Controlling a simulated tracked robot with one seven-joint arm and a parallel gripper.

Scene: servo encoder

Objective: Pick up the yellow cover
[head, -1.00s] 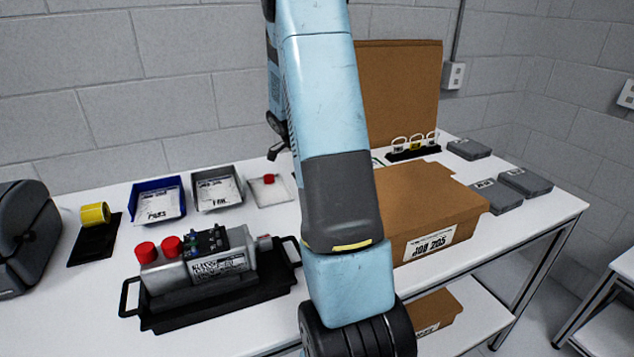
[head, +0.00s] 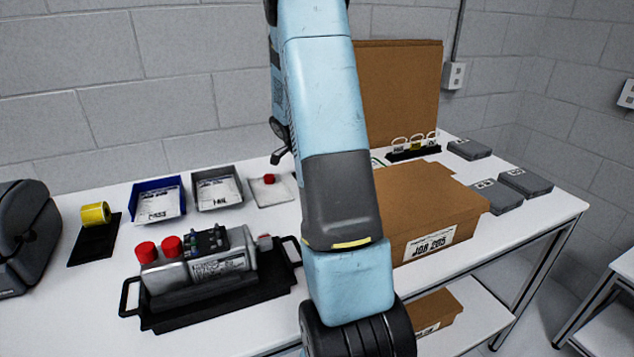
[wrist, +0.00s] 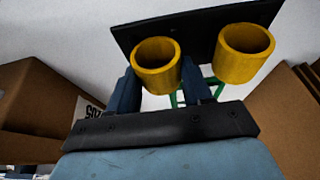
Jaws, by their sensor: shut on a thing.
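Two yellow ring-shaped covers show in the wrist view, a left one (wrist: 141,81) and a right one (wrist: 260,70), both with their open ends facing the camera. A black plate (wrist: 195,26) lies behind them. My gripper (wrist: 163,86) is shut on the left yellow cover, with one blue-grey finger on each side of it. The right cover is outside the fingers. Whether the held cover touches the plate I cannot tell. In the head view my arm hides the gripper and both covers.
A cardboard box labelled JOB 205 (head: 432,205) and an upright cardboard panel (head: 400,95) flank the gripper. A black rack with rings (head: 414,152) and several grey cases (head: 525,182) stand at the right. A black tray (head: 215,305) holds a grey device (head: 215,262).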

